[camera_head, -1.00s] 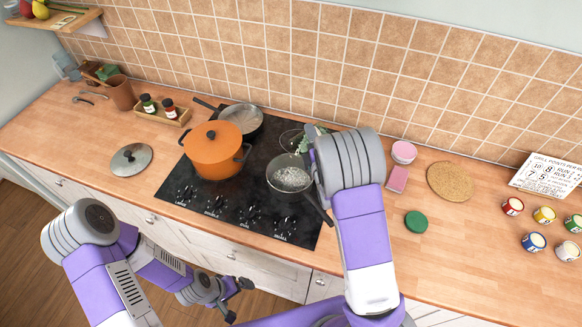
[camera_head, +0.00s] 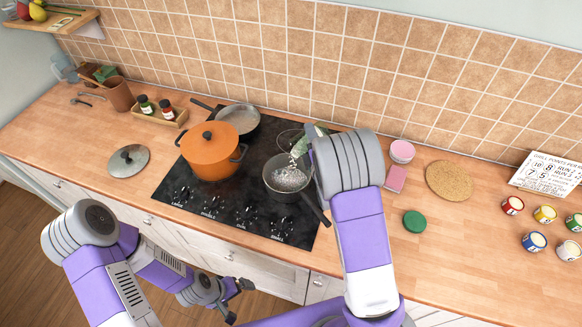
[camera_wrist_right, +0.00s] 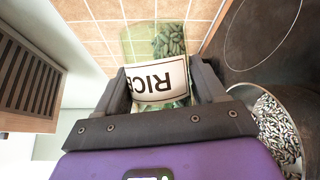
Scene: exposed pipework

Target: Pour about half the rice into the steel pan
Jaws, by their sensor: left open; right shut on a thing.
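The steel pan (camera_head: 268,189) sits on the right of the black cooktop with a heap of pale rice grains (camera_head: 290,179) inside; its rim also shows at the lower right of the right wrist view (camera_wrist_right: 300,98). A greenish see-through container (camera_head: 301,146) is tipped over the pan's far side, and pale grains show between it and the heap. Its label reads RICE (camera_wrist_right: 158,80), upside down in the wrist view, with some grains (camera_wrist_right: 168,40) inside. My right gripper (camera_wrist_right: 160,80) is shut on this container; the arm hides it in the head view. My left gripper (camera_head: 238,300) is open and empty below the counter's front edge.
An orange pot (camera_head: 208,155) stands left of the pan, with another pan (camera_head: 241,116) behind it. A glass lid (camera_head: 128,161) lies left of the cooktop. A green lid (camera_head: 414,221), pink sponge (camera_head: 395,179) and cork mat (camera_head: 449,181) lie on the right counter.

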